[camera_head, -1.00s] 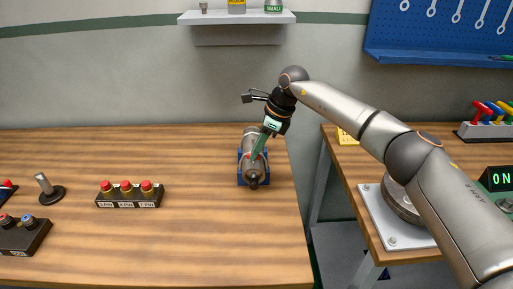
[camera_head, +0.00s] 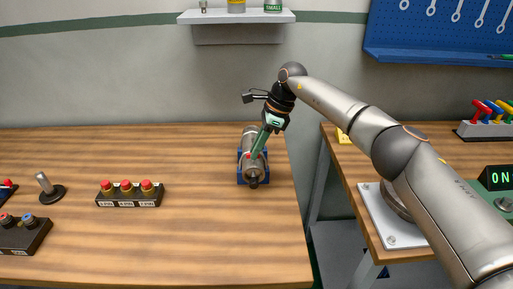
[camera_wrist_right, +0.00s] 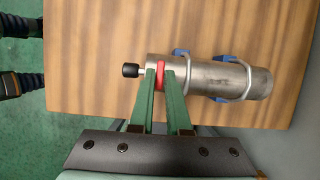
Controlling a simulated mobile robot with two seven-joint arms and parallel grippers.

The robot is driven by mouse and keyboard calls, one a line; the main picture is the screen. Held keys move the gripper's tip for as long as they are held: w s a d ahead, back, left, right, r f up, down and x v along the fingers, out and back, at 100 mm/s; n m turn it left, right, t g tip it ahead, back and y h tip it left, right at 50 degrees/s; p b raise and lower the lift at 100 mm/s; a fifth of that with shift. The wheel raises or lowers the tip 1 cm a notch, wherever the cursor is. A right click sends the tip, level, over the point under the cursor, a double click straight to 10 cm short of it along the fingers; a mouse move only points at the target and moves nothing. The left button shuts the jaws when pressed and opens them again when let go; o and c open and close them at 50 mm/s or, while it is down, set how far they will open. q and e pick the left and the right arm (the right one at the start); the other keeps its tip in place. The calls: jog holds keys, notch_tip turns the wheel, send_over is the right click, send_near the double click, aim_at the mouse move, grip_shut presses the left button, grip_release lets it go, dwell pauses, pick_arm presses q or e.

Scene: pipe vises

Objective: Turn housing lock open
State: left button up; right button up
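A grey metal cylindrical housing (camera_head: 252,170) lies in blue supports near the right end of the wooden bench. In the right wrist view the housing (camera_wrist_right: 215,77) lies sideways, with a black knob (camera_wrist_right: 130,70) at its left end. A red lock piece (camera_wrist_right: 160,77) stands out near that end. My right gripper (camera_head: 253,156) reaches down to the housing from above. In the wrist view its green fingers (camera_wrist_right: 163,80) stand on both sides of the red lock piece and appear closed on it. My left gripper is not in view.
A black box with several red buttons (camera_head: 128,194) stands left on the bench. A small metal post (camera_head: 47,188) and another control box (camera_head: 22,232) are further left. The bench between the buttons and housing is clear. A second table (camera_head: 365,215) stands right, across a gap.

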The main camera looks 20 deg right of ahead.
jog(key=o, duration=0.4)
jog(key=shift+r, duration=0.1)
jog(key=v, duration=1.2)
jog(key=shift+d, duration=0.2)
jog(key=shift+s+r, duration=0.1)
jog(key=shift+s, duration=0.05)
